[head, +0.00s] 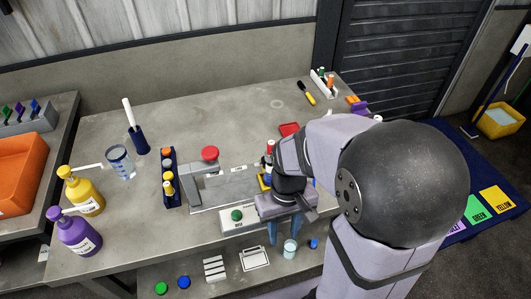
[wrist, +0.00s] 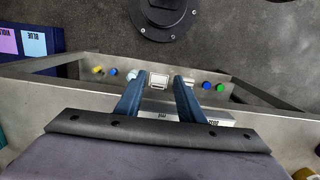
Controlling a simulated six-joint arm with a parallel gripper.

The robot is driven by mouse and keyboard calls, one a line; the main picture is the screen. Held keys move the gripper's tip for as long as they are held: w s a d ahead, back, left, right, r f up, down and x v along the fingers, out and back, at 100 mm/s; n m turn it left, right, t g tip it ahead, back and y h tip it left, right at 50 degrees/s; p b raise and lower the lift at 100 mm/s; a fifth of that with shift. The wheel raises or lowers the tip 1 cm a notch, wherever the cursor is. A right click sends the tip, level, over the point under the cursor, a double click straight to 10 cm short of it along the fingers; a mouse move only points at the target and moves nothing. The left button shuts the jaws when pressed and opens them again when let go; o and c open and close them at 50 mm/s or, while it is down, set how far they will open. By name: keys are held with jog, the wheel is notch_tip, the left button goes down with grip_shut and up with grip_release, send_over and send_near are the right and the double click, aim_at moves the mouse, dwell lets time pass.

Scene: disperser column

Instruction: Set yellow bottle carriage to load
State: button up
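My gripper (head: 283,232) points down over the front edge of the workbench, in front of a grey bench device (head: 230,188) with a red knob (head: 210,153). In the wrist view my gripper (wrist: 157,85) has its two blue fingers apart with nothing held between them. A small yellow part (head: 264,181) and a red-topped part (head: 270,147) show at the device's right end, partly hidden by my arm. I cannot tell which part is the yellow bottle carriage or how it is set. A yellow pump bottle (head: 85,192) stands at the bench's left.
A purple pump bottle (head: 75,235), a beaker (head: 121,162) and a rack of small bottles (head: 170,180) stand left of the device. A green button (head: 237,215) is on its front. A lower shelf holds small coloured caps (head: 183,282) and a white tray (head: 255,258). The back of the bench is mostly clear.

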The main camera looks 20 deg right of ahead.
jog(key=w+a+r+y+p, duration=0.1)
jog(key=w+a+r+p, duration=0.1)
jog(key=w+r+p, duration=0.65)
jog(key=w+a+r+y+p, duration=0.2)
jog(key=w+r+p, duration=0.6)
jog(key=w+r, duration=0.1)
jog(key=t+h+b, duration=0.1)
jog(key=h+b, duration=0.2)
send_over(263, 159)
notch_tip(263, 159, down, 8)
jog(key=shift+f, duration=0.15)
jog(key=shift+w+d+f, duration=0.1)
jog(key=shift+d, duration=0.2)
jog(key=shift+f+p, duration=1.05)
jog(key=shift+f, duration=2.6)
grip_shut()
